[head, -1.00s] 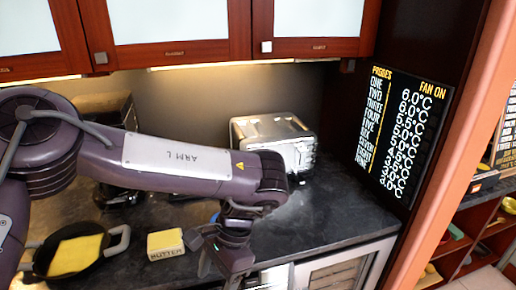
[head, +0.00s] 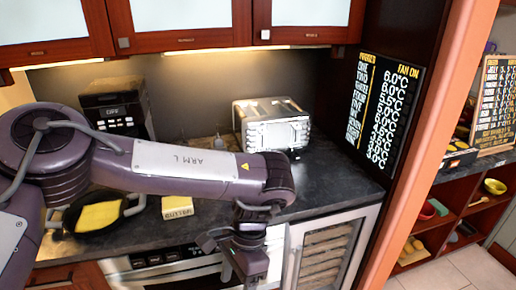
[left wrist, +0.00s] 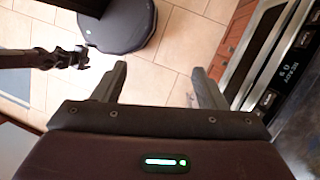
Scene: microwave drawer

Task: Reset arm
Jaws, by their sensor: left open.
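My left arm reaches in from the left across the head view, and its gripper (head: 236,262) hangs at the bottom, in front of the oven below the counter. In the left wrist view the left gripper (left wrist: 160,82) is open, with nothing between its fingers and floor tiles beyond. What looks like my right gripper (left wrist: 74,58) shows at the left of the left wrist view; its jaws are too small to read. It is outside the head view.
The dark counter (head: 340,200) carries a black pan (head: 132,210) with a yellow item, a pale yellow block (head: 177,207), a silver toaster-like appliance (head: 274,125) and a dark appliance (head: 117,108). The oven front (head: 160,268) and a glass-door cabinet (head: 328,250) are below. Open shelves stand right.

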